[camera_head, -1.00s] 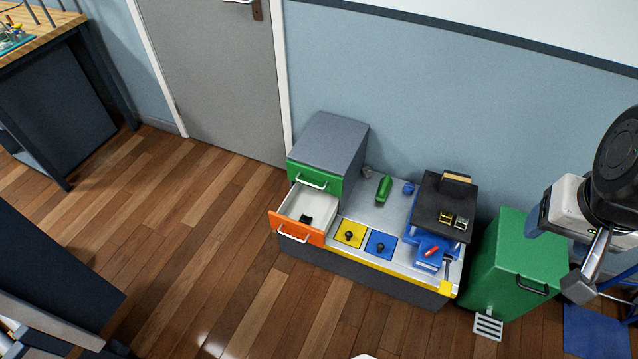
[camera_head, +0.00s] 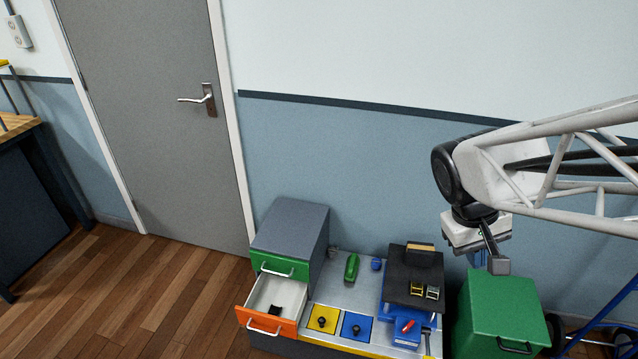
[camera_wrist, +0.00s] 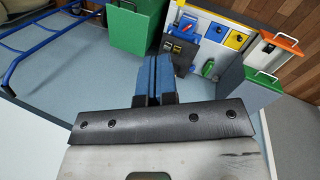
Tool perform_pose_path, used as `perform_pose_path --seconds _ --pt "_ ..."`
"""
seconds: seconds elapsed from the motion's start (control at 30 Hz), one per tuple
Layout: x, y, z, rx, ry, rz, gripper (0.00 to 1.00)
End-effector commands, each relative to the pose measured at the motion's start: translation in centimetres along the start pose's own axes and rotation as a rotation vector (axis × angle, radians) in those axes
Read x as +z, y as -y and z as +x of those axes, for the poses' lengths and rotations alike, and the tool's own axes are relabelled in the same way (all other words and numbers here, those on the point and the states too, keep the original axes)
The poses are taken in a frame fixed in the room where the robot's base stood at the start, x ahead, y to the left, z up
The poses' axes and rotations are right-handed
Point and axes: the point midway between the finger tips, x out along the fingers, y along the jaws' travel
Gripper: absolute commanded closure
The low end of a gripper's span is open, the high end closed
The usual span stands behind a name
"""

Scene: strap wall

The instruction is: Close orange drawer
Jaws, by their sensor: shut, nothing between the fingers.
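The orange drawer (camera_head: 266,323) is pulled out at the front left of the low unit, below the green drawer (camera_head: 284,266) of the grey cabinet. It has a white handle and a white inside, with a small black object (camera_head: 275,310) in it. In the wrist view the orange drawer (camera_wrist: 281,44) shows at the upper right, its inside partly visible. My gripper (camera_head: 497,264) is shut and empty, above the green box at the right, well away from the drawer. In the wrist view my gripper's blue fingers (camera_wrist: 154,82) are together.
The green box (camera_head: 503,308) stands right of the unit. Yellow (camera_head: 322,319) and blue (camera_head: 356,327) panels with black knobs lie right of the drawer. A blue-and-black stand (camera_head: 409,283) rises between my gripper and the drawer. A grey door (camera_head: 150,110) is at the back left.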

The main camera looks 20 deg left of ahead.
Motion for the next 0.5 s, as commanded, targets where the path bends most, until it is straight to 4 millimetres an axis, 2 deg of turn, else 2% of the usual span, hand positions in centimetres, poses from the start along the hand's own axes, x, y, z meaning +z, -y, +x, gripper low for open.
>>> perform_pose_path --seconds 0.03,0.5 --pt "-1.1 0.4 0.3 0.018 0.018 -0.032 1.00" --pt "-9.8 3.9 3.2 0.222 0.159 -0.310 1.00"
